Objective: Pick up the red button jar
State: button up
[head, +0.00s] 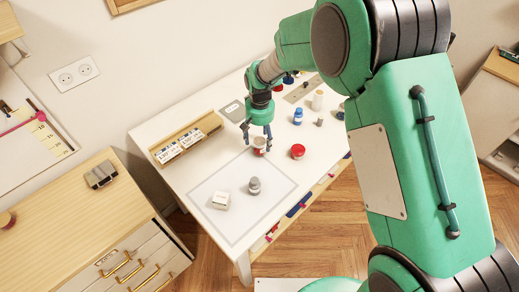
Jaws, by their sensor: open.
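A small jar with a red top (259,144) stands on the white table, directly beneath my gripper. My gripper (257,136) points down with its fingers spread, one to each side of this jar. Its tips look close to the jar's upper part, but I cannot tell whether they touch it. A second red round item (298,152) sits to the right of the jar, clear of the fingers. The buttons inside are too small to make out.
A grey-topped jar (254,186) and a white block (220,200) sit on the outlined mat toward the front. A wooden tray of cards (186,140) lies at the left. Blue bottle (298,116) and cream spool (318,100) stand behind right.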

aim_at(259, 147)
jog(key=shift+s+a+f+b, duration=0.1)
jog(key=shift+f+b, duration=0.25)
jog(key=shift+f, duration=0.95)
jog(key=shift+a+f+b, duration=0.1)
jog(key=shift+f+b, duration=0.2)
jog(key=shift+f, duration=1)
jog(key=c, duration=1.4)
